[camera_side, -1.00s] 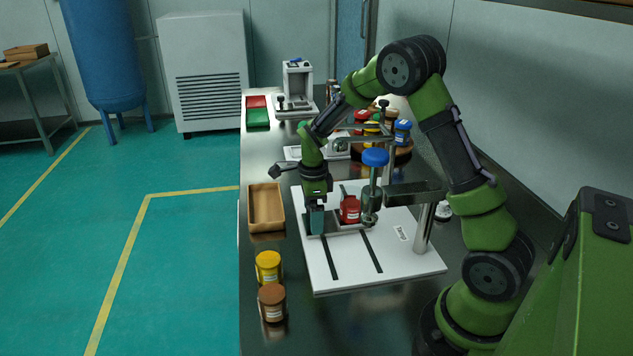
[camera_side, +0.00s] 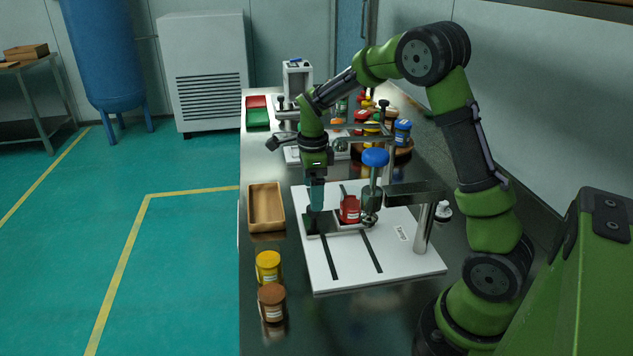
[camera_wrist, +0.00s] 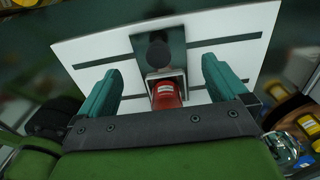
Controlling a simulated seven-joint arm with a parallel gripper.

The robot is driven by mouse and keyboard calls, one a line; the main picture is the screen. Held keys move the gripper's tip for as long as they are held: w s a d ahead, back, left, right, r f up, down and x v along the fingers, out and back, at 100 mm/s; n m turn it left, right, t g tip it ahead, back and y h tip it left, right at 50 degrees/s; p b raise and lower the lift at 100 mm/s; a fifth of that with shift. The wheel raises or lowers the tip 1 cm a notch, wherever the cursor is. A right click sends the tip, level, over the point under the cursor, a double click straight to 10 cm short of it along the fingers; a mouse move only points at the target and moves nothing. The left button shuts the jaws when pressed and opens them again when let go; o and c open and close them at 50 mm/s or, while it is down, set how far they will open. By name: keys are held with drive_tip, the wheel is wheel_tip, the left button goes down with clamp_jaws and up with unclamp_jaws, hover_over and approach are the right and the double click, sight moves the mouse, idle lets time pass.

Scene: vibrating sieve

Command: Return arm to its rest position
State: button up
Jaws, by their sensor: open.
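My gripper (camera_side: 316,195) is above the left part of the white base plate (camera_side: 322,275), pointing down. In the wrist view my gripper (camera_wrist: 165,80) has its two teal fingers wide apart, with nothing held between them. A red jar (camera_side: 350,210) sits on the dark holder of the white plate, just right of the fingers, under the blue-knobbed press (camera_side: 375,158). The jar also shows in the wrist view (camera_wrist: 166,95), beyond the fingers and in a metal bracket. Whether anything touches the jar from above is hard to tell.
A wooden tray (camera_side: 266,228) lies left of the plate. A yellow jar (camera_side: 268,267) and a brown jar (camera_side: 272,302) stand at the table's front left. Several coloured jars stand on a round wooden stand (camera_side: 404,149) at the back. Red and green bins (camera_side: 257,118) lie at the far left.

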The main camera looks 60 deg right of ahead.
drive_tip(key=shift+r, duration=1)
drive_tip(key=shift+a+r, duration=0.1)
drive_tip(key=s+a+r+n+t+y, duration=0.1)
drive_tip(key=s+a+r+n+t, duration=0.2)
drive_tip(key=s+a+r+n, duration=0.3)
drive_tip(key=s+a+r+n+t+y, duration=0.1)
drive_tip(key=s+a+r+n+t, duration=0.3)
drive_tip(key=s+n, duration=0.7)
drive_tip(key=a+r+n, duration=0.2)
drive_tip(key=a+n, duration=0.2)
drive_tip(key=n, duration=0.2)
drive_tip(key=shift+s+a, duration=0.3)
drive_tip(key=shift+s, duration=0.05)
